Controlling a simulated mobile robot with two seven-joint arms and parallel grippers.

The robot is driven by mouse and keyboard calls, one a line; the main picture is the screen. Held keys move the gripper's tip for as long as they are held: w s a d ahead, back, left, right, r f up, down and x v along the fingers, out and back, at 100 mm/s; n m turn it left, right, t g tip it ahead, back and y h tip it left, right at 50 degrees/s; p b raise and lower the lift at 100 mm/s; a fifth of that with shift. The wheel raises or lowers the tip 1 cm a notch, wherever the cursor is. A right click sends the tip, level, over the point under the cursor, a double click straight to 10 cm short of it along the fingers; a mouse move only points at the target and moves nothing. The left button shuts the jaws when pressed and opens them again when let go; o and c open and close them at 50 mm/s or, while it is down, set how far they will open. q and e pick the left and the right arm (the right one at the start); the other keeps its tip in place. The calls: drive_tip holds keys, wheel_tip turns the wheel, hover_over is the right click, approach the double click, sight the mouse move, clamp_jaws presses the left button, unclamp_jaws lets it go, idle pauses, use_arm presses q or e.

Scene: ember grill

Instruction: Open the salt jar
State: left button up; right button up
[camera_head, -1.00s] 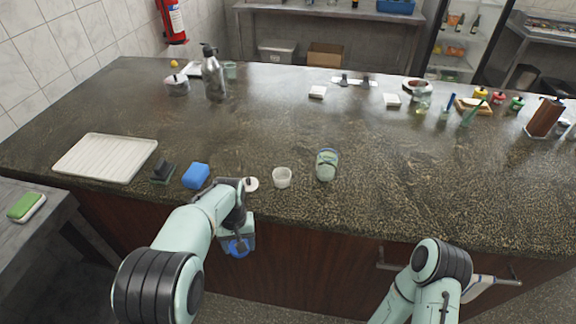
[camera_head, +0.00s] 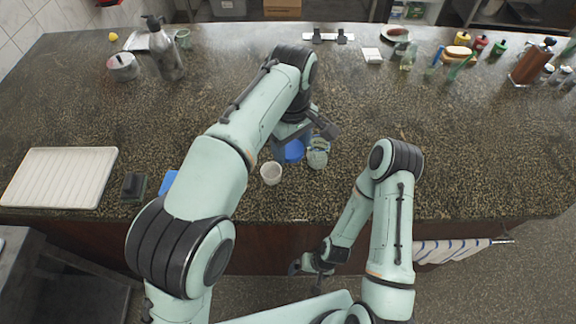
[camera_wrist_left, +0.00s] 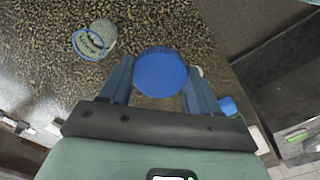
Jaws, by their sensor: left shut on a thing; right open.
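My left gripper (camera_head: 292,158) is shut on a round blue lid-like thing (camera_wrist_left: 160,72), which sits between its two fingers above the counter. I cannot tell whether anything hangs beneath it. A pale jar (camera_head: 317,153) stands just right of the gripper in the head view, partly behind the wrist. In the left wrist view this jar (camera_wrist_left: 97,40) shows a blue ring and unreadable lettering. I cannot confirm that it is the salt jar. My right gripper (camera_head: 316,262) is open and empty, low in front of the counter edge.
A small white cup (camera_head: 271,173) stands left of the jar. A blue sponge (camera_head: 169,184), a dark block (camera_head: 133,186) and a white tray (camera_head: 62,178) lie further left. Bottles and dishes line the back. The counter right of the jar is clear.

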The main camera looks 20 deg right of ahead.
use_arm(q)
drive_tip(key=b, duration=0.2)
hover_over(291, 193)
wheel_tip(291, 193, down, 12)
drive_tip(key=shift+s+f, duration=0.1)
drive_tip(key=shift+f, duration=0.6)
wheel_tip(291, 193, down, 5)
drive_tip(key=shift+f, duration=0.1)
use_arm(e)
drive_tip(key=shift+g, duration=0.3)
drive_tip(key=s+f, duration=0.3)
drive_tip(key=shift+s, duration=0.35)
use_arm(q)
drive_tip(key=shift+w, duration=0.2)
